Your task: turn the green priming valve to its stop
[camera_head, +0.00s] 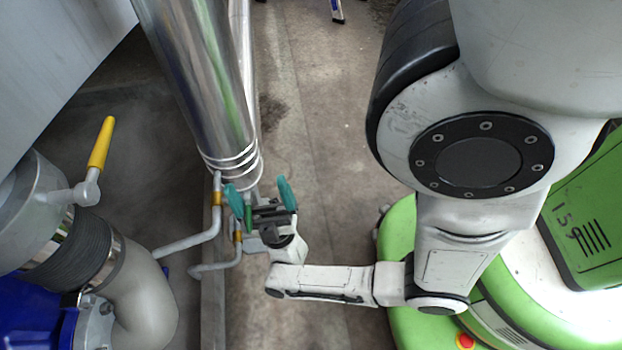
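My gripper (260,195) is below the lower end of the shiny metal cylinder. Its two teal fingertips stand wide apart, one on each side. A narrow dark green piece, which looks like the green priming valve's handle (248,214), shows between the fingers, closer to the left one. The gap to the right finger is clearly larger. I cannot tell whether the left finger touches it. The valve's body is mostly hidden by my gripper. A brass fitting (238,237) on a thin grey pipe shows just below the green piece.
The large metal cylinder (205,80) rises just above my gripper. A second brass fitting (217,198) sits on another thin pipe to the left. A yellow lever (102,145) and a thick grey elbow pipe (148,300) are at left. Bare floor (325,130) lies right of the cylinder.

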